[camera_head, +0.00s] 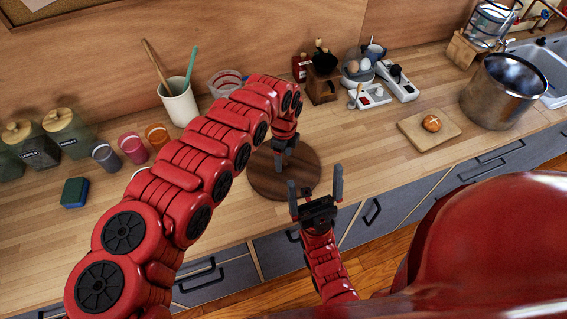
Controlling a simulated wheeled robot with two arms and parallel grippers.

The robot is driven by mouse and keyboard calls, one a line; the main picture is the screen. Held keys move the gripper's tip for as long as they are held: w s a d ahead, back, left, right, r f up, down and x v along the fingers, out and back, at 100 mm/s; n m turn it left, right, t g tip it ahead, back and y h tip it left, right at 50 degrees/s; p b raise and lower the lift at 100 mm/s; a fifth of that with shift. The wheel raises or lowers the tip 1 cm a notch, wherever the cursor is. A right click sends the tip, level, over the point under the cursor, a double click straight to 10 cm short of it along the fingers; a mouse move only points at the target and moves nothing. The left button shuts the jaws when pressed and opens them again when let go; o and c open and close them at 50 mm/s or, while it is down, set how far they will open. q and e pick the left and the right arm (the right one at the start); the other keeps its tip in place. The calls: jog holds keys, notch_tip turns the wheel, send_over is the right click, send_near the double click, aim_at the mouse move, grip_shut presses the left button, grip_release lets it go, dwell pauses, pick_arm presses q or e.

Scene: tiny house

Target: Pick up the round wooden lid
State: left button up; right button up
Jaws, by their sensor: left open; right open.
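The round wooden lid (266,183) is a dark brown flat disc lying on the wooden counter, near its front edge. My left gripper (280,165) points down over the back part of the lid, open with nothing seen between its fingers. Whether its tips touch the lid cannot be told. My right gripper (316,184) is open and empty, its fingers pointing up in the picture, at the front right of the lid. Its left finger overlaps the lid in this view. My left arm hides part of the counter behind the lid.
A white cup with utensils (180,105), small coloured cups (133,149) and canisters (68,133) stand on the left. A steel pot (502,92) and a cutting board with a bun (413,135) are on the right. The counter (365,155) right of the lid is clear.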

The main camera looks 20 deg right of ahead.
pick_arm(q)
jog(key=shift+f, duration=0.35)
jog(key=shift+c, duration=0.2)
grip_shut()
jog(key=shift+r, duration=0.1)
